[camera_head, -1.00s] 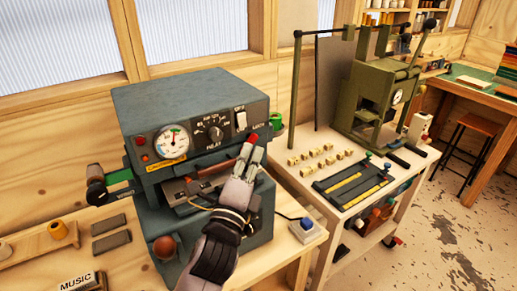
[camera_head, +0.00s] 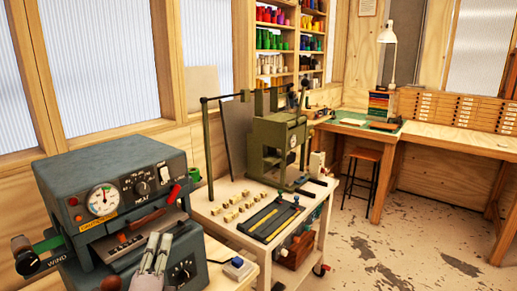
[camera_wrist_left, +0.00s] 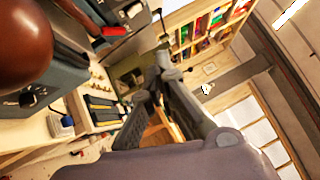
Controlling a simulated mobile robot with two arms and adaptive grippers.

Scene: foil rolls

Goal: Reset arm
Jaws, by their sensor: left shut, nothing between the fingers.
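My left gripper (camera_head: 160,240) is in front of the blue-grey heating machine (camera_head: 110,158), low in the head view. Its fingers point up and are together, with nothing between them. They overlap the machine's lower front in the picture, and I cannot tell whether they touch it. In the left wrist view the dark fingers (camera_wrist_left: 164,62) are also together, seen against the shelves and cart behind. A round brown knob (camera_wrist_left: 25,40) is close to the camera at the upper left there. My right gripper is not in view.
A cart (camera_head: 228,193) to the right holds a green press (camera_head: 275,145), small blocks and a dark tray (camera_head: 270,219). A blue button box (camera_head: 238,267) is on the bench. A stool (camera_head: 363,172) and a corner desk stand further back. The floor at right is open.

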